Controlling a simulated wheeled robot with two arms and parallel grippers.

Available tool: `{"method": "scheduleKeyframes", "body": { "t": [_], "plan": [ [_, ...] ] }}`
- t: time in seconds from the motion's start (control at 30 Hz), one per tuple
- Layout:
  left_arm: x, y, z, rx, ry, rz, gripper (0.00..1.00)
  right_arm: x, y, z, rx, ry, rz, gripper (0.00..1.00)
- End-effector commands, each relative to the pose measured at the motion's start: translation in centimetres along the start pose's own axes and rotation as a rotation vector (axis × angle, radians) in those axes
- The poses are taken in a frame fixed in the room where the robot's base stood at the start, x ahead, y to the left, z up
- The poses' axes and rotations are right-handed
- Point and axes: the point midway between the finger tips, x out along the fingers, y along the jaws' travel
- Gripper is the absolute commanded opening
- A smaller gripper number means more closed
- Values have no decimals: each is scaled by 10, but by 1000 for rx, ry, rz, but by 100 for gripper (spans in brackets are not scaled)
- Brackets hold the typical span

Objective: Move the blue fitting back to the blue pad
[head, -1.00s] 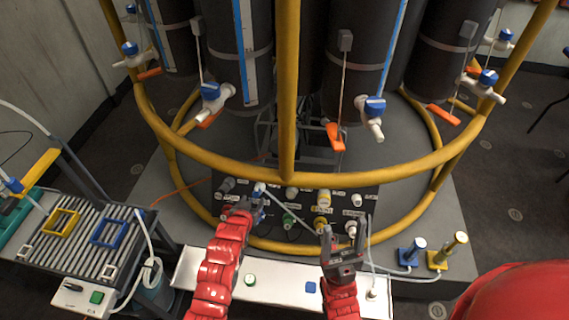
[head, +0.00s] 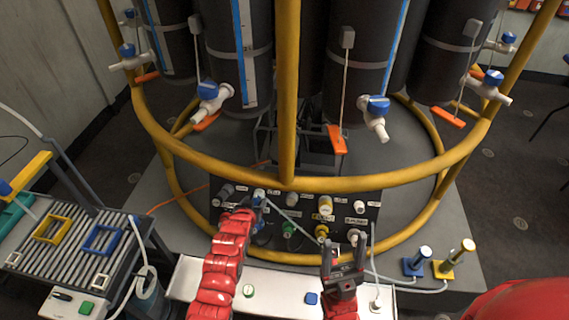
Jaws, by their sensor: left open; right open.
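A small blue pad (head: 311,298) lies bare on the white shelf, left of my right arm. My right gripper (head: 343,246) is open and empty, in front of the panel's lower right part.
The port panel (head: 372,210) carries several coloured fittings behind a yellow rail (head: 330,182). The white shelf (head: 275,290) also bears a green round mark. A slatted tray with yellow and blue frames (head: 103,239) stands left. Blue and yellow posts (head: 424,254) stand right.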

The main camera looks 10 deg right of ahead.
Motion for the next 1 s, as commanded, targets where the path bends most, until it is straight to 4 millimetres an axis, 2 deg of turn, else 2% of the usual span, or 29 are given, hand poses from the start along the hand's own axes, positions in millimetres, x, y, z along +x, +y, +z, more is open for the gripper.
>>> {"method": "scheduleKeyframes", "body": {
  "t": [0.83,0.87,1.0],
  "plan": [
    [0,0,0,0,0,0,64,-3,0,0,0,0,0,64],
    [0,0,0,0,0,0,60,-2,0,0,0,0,0,64],
    [0,0,0,0,0,0,35,-2,0,0,0,0,0,64]
  ]
}}
